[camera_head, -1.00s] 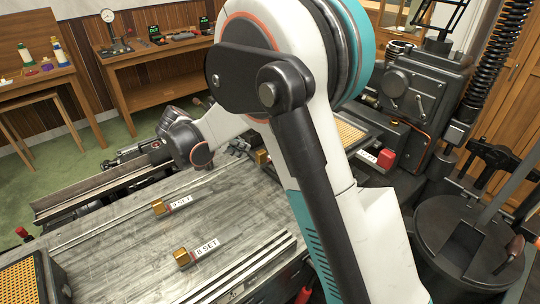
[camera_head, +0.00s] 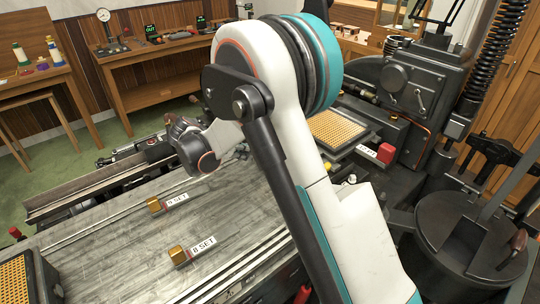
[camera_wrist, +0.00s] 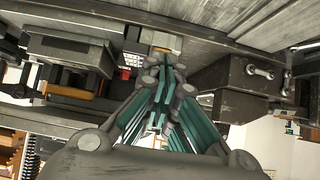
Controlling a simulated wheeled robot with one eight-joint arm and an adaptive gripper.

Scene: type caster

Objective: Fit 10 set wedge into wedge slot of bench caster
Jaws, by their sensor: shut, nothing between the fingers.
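Two small brass blocks lie on the grey metal bench top (camera_head: 110,250) in the head view. One (camera_head: 154,205) has a label reading 9 SET, the other (camera_head: 178,256) a label reading 8 SET. I cannot make out a 10 SET label or the wedge slot. In the wrist view my gripper (camera_wrist: 165,66) is shut and empty, its fingers together. A brass-coloured patch (camera_wrist: 166,40) shows just beyond the fingertips; I cannot tell what it is or whether they touch. My arm hides part of the bench and machine in the head view.
The caster's dark machinery (camera_head: 418,95) stands at the right, with a gold grid tray (camera_head: 338,130) and a red block (camera_head: 385,153) before it. Another gold grid (camera_head: 15,285) is at the lower left. A round dark pot (camera_head: 470,225) stands at the lower right.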

